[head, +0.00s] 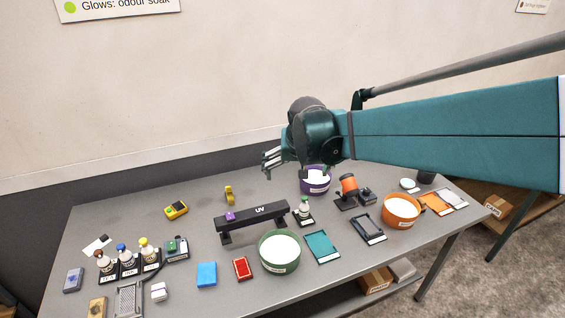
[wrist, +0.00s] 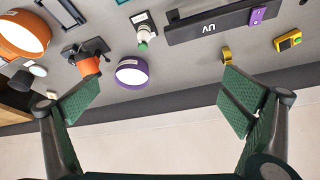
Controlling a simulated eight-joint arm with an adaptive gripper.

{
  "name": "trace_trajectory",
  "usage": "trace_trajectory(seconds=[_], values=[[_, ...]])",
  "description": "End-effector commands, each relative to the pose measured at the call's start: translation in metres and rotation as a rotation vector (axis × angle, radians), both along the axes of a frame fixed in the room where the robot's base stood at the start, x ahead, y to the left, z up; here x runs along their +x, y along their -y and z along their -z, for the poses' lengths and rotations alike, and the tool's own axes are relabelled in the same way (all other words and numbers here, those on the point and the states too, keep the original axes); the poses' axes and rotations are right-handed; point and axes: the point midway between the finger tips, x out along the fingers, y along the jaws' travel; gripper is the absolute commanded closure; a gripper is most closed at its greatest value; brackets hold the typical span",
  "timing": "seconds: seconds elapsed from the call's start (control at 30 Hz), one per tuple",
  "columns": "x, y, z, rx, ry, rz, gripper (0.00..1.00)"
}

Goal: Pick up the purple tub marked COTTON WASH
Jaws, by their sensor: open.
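The purple tub (head: 315,185) stands toward the back of the grey table in the head view, with a white top and a small pale label on its side too small to read. It also shows in the wrist view (wrist: 132,83), between the fingers and beyond them. My gripper (head: 273,164) is open and empty, above the table's back edge, up and to the left of the tub in the head view. Its green-padded fingers are spread wide in the wrist view (wrist: 165,105). Nothing touches the tub, and my arm hides a little of the space just above it.
An orange device (head: 348,186) stands right of the tub, with an orange tub (head: 401,211) farther right. A small bottle (head: 304,209) and a black UV bar (head: 252,222) are in front and left. A green tub (head: 280,264) stands nearer. A wall rises behind the table.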

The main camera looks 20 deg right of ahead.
Motion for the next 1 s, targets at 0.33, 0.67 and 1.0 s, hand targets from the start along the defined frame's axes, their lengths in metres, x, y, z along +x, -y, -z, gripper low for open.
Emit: trace_trajectory(seconds=[0.33, 0.67, 1.0], values=[[0.059, 0.035, 0.022, 0.008, -0.024, 0.091, 0.00], [0.109, 0.070, 0.052, 0.017, -0.045, 0.176, 0.00], [0.156, 0.109, 0.094, 0.023, -0.065, 0.266, 0.00]])
